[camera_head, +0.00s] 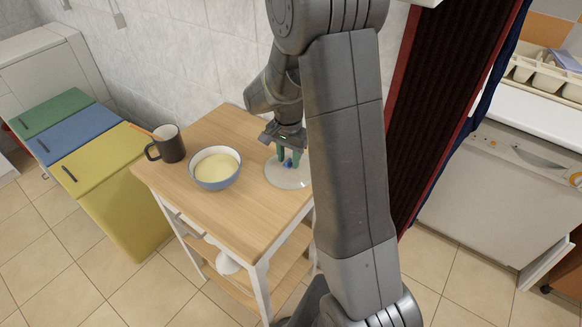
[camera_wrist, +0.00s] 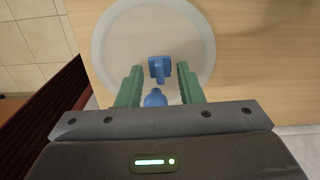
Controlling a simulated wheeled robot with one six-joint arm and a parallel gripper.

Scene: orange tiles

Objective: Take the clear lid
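The clear round lid (camera_head: 288,181) lies on the right side of the small wooden table. In the wrist view the lid (camera_wrist: 120,38) is a pale see-through disc with a blue handle (camera_wrist: 159,69). My gripper (camera_head: 289,160) points down over the lid, with its green fingers apart. In the wrist view the fingertips of my gripper (camera_wrist: 159,72) are open on either side of the blue handle, with gaps showing. A second blue rounded part (camera_wrist: 155,98) sits between the fingers, partly hidden by the gripper body. Whether the fingertips touch the lid cannot be told.
A blue-and-white bowl (camera_head: 215,169) with pale yellow contents and a dark mug (camera_head: 168,146) stand left of the lid on the wooden table (camera_head: 240,222). Green, blue and yellow bins (camera_head: 108,165) stand left, a tiled wall behind, a dark red curtain (camera_head: 440,100) right.

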